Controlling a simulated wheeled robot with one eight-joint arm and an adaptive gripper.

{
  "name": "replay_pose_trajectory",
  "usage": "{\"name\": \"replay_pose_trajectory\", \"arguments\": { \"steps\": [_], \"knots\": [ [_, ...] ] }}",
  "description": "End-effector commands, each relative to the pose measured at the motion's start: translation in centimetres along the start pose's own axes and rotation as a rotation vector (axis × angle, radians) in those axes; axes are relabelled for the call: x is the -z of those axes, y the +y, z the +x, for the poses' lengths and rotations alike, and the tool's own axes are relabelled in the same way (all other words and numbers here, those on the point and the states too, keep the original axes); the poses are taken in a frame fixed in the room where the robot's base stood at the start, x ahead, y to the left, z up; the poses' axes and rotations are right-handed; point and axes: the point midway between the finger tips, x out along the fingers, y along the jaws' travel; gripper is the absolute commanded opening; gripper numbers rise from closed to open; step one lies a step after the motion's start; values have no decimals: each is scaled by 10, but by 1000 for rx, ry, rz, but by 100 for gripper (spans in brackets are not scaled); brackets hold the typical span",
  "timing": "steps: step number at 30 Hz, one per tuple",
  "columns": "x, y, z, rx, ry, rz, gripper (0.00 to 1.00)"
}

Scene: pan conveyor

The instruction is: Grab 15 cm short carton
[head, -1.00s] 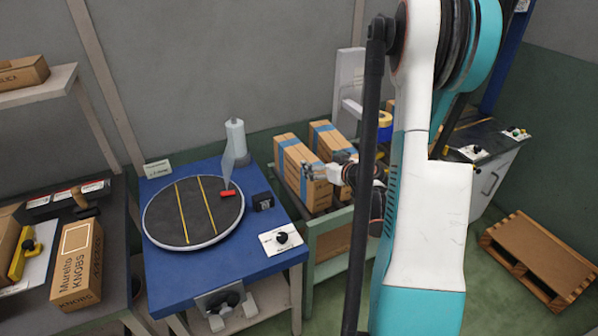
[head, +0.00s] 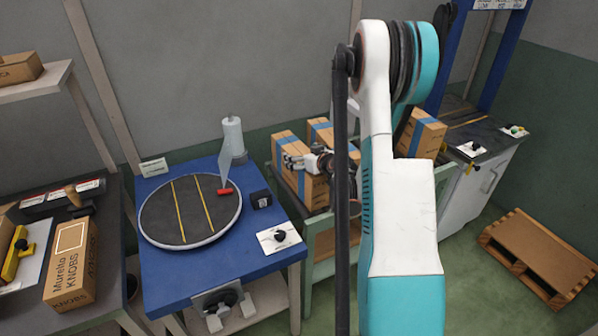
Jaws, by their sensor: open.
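Two tall brown cartons with blue tape stand side by side on a green-framed stand behind the blue table: a left one (head: 313,191) and one behind it to the right (head: 320,126). A third taped carton (head: 423,133) stands further right, partly hidden by my arm. A long brown carton marked Muretto KNOBS (head: 72,265) lies on the left bench. I cannot tell which carton is 15 cm short. My gripper (head: 288,161) is open and empty, in front of the left taped carton at its upper part. Whether it touches the carton is unclear.
A wooden pallet (head: 540,256) lies on the floor at right. My arm hides part of the middle.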

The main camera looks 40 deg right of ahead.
Motion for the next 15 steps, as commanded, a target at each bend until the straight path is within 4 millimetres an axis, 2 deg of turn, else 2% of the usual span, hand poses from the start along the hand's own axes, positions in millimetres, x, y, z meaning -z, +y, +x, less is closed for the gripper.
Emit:
{"name": "replay_pose_trajectory", "arguments": {
  "steps": [5,6,15],
  "knots": [
    [1,0,0,-1,0,1,90],
    [1,0,0,-1,0,1,85],
    [1,0,0,0,0,0,17]
  ]
}}
